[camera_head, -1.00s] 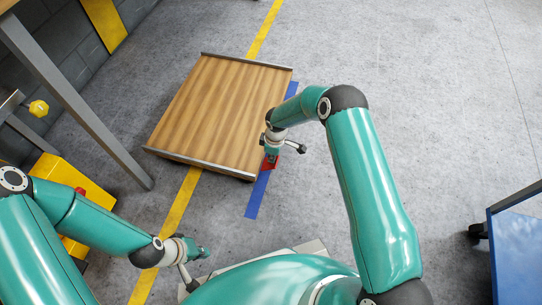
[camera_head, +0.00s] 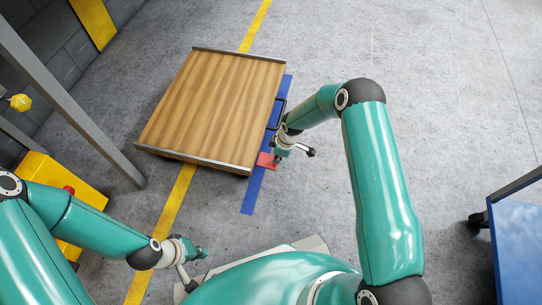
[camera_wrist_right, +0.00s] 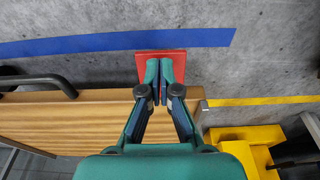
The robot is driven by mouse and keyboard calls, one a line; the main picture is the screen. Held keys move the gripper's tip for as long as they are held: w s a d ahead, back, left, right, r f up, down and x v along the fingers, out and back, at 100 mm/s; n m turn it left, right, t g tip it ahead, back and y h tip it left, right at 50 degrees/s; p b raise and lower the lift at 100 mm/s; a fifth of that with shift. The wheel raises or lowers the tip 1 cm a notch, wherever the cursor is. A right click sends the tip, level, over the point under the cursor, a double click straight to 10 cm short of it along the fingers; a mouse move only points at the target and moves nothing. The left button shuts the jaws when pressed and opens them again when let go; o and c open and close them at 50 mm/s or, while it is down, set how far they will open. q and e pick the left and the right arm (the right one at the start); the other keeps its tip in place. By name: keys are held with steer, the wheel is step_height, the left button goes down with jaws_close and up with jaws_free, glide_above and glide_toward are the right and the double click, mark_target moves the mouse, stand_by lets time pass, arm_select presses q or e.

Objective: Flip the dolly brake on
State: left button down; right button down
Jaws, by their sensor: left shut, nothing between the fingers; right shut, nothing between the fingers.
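The dolly (camera_head: 210,105) is a low wooden platform with metal end strips, on the floor left of centre. Its red brake pedal (camera_head: 265,160) sticks out at its near right corner; in the right wrist view the red pedal plate (camera_wrist_right: 145,66) shows behind my fingertips. My right gripper (camera_head: 277,156) is shut and empty, right at the pedal; in the wrist view its fingertips (camera_wrist_right: 165,80) overlap the plate. I cannot tell whether they touch it. My left gripper (camera_head: 203,253) is shut and empty, low at the left, far from the dolly.
A black handle (camera_head: 280,112) stands on the dolly's right side. Blue tape (camera_head: 252,195) and a yellow line (camera_head: 175,215) mark the floor. A grey post and a yellow box (camera_head: 85,198) stand at left, a blue cart (camera_head: 520,235) at right. Floor between is clear.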

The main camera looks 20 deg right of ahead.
steer(key=shift+s+d+f+b, duration=0.1)
steer(key=shift+d+f+b, duration=0.05)
steer(key=shift+f+b, duration=0.25)
steer(key=shift+s+d+f+b, duration=0.15)
steer(key=shift+f+b, duration=0.15)
steer(key=shift+f, duration=0.2)
steer(key=shift+f, duration=0.15)
steer(key=s+d+r+p, duration=0.4)
steer(key=d+r+p, duration=0.2)
steer(key=r, duration=0.4)
steer(key=shift+s+d, duration=0.35)
steer(key=shift+d, duration=0.25)
